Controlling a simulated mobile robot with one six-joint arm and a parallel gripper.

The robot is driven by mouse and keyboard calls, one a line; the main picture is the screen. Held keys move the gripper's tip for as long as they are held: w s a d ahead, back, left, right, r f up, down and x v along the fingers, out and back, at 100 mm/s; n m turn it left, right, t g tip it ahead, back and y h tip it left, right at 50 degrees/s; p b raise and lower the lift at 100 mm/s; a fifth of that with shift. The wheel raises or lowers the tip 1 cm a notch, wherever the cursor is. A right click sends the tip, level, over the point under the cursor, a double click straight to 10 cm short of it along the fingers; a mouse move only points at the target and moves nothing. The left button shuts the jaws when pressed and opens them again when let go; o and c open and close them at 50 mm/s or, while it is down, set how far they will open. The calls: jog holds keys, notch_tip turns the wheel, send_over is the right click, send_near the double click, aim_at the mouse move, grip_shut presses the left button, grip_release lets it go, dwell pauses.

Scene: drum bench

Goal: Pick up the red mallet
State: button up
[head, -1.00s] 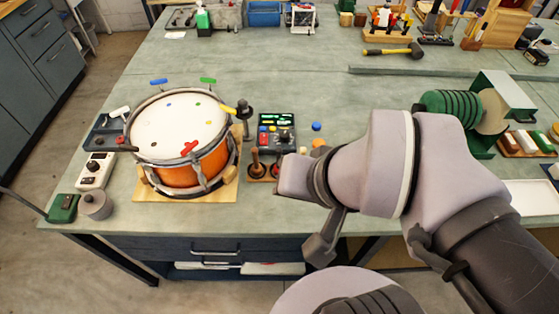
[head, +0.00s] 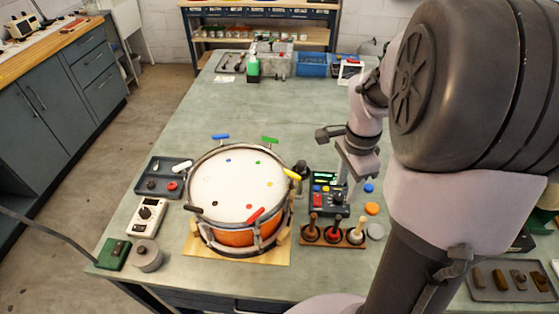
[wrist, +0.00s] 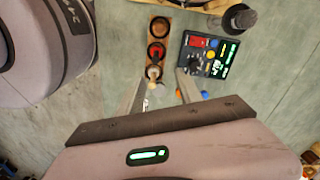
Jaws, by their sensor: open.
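The red mallet (head: 336,228) stands handle up in the middle of a wooden rack (head: 306,240), its dark handle rising from a red head. In the wrist view the red mallet (wrist: 157,52) shows between a brown-handled mallet (wrist: 160,27) and a cream-handled one (wrist: 153,73). My gripper (head: 354,190) is open and empty, above and behind the rack in the head view. In the wrist view its two fingers (wrist: 160,80) are spread, with the cream handle nearest the gap between them and the red mallet farther off.
A drum (head: 235,190) on a wooden board stands left of the rack. A control box (head: 325,195) with coloured buttons sits behind the rack. Blue, orange and grey discs lie to the right. A grey tray (head: 160,175) and a white meter (head: 148,215) are left of the drum.

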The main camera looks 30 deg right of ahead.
aim_at(341, 216)
jog(key=f+b, duration=0.1)
jog(key=f, duration=0.3)
jog(key=f+b, duration=0.2)
jog(key=f, duration=0.2)
jog(key=f+b, duration=0.2)
jog(key=f, duration=0.2)
jog(key=shift+s+f, duration=0.15)
jog(key=shift+s, duration=0.25)
jog(key=f+b, duration=0.2)
jog(key=f, duration=0.1)
jog(key=f+b, duration=0.1)
jog(key=f, duration=0.1)
jog(key=shift+a+f, duration=0.1)
jog(key=shift+a, duration=0.15)
jog(key=shift+c, duration=1)
grip_shut()
